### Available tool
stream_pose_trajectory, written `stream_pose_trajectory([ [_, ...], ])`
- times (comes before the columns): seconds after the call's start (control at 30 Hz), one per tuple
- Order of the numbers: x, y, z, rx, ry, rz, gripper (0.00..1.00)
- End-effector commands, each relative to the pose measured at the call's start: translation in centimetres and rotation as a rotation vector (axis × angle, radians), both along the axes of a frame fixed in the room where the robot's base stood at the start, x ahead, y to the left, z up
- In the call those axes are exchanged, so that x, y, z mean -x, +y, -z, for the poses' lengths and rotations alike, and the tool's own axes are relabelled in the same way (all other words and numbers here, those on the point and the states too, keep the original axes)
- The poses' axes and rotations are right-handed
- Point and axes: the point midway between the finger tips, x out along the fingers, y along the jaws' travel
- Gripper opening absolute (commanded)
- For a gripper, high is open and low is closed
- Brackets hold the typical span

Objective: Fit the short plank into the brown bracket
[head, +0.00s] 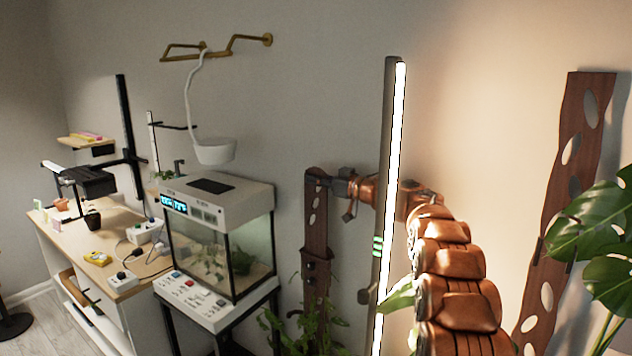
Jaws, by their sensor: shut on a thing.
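The short plank (315,225) is dark brown with oval holes and stands about upright against the wall, right of the glass tank. My gripper (332,187) is shut on its upper right edge, near the top. The brown bracket (318,270) shows at the plank's lower part, with dark round bolts on its face. The plank's lower end meets the bracket in the picture; I cannot tell how deep it sits. Leaves hide the area below.
A lit vertical lamp bar (390,200) stands in front of my arm. A taller holed plank (568,180) leans at the right beside large leaves (595,225). The tank (222,235) and a cluttered desk (120,272) are at left. A white hanging pot (215,151) is above the tank.

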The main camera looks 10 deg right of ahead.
Motion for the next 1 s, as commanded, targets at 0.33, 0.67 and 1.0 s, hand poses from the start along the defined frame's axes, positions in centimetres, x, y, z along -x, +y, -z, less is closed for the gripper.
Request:
stream_pose_trajectory([
  [0.33,0.0,0.1,1.4,-0.001,0.000,-0.001,0.00],
  [0.67,0.0,0.0,2.4,-0.001,0.001,-0.001,0.00],
  [1.0,0.0,0.0,4.1,-0.001,0.001,0.000,0.00],
])
